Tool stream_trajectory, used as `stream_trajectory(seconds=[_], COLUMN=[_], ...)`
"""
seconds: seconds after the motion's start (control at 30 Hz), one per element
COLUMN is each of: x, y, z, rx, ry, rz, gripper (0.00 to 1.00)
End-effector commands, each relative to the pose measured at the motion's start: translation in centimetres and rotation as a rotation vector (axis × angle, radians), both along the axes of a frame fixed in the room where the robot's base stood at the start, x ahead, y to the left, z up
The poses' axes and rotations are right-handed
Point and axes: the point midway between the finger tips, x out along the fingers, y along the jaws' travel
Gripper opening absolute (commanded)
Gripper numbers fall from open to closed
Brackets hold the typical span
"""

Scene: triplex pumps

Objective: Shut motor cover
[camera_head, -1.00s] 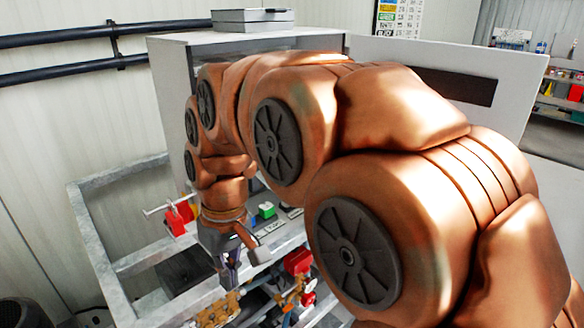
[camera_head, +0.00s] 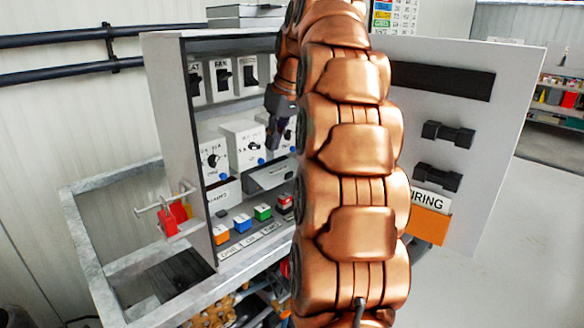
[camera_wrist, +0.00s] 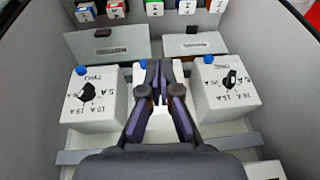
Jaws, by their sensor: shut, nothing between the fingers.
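My gripper (camera_head: 273,138) is inside the open cabinet, in front of the white switch boxes. In the wrist view its fingers (camera_wrist: 155,72) are together and empty, between two boxes with black knobs. Two small hinged-looking covers lie near the coloured buttons: a grey one (camera_head: 268,176), which also shows in the wrist view (camera_wrist: 108,43), and a paler one (camera_head: 224,198), also in the wrist view (camera_wrist: 195,45). Their lettering is too small to read, so I cannot tell which is the motor cover. The gripper appears apart from both.
The cabinet (camera_head: 165,90) has its large door (camera_head: 490,150) swung open to the right, partly behind my arm. Coloured buttons (camera_head: 242,222) line its lower front. Red padlocks (camera_head: 175,215) hang at the left. The metal frame (camera_head: 90,235) stands below. Floor at right is clear.

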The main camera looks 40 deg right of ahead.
Motion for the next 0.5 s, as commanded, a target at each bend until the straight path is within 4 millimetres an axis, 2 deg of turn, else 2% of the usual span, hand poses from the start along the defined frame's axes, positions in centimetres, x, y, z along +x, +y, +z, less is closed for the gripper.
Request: stream_trajectory(seconds=[0.03,0.1,0.3,0.5], x=[0.0,-0.1,-0.9,-1.3], y=[-1.5,-3.2,-7.3,-9.1], z=[0.2,0.7,1.7,2.1], rx=[-0.009,-0.023,-0.059,-0.080], ry=[-0.012,-0.029,-0.060,-0.076], rz=[-0.006,-0.010,-0.016,-0.017], gripper=[0.00,0.00,0.00,0.00])
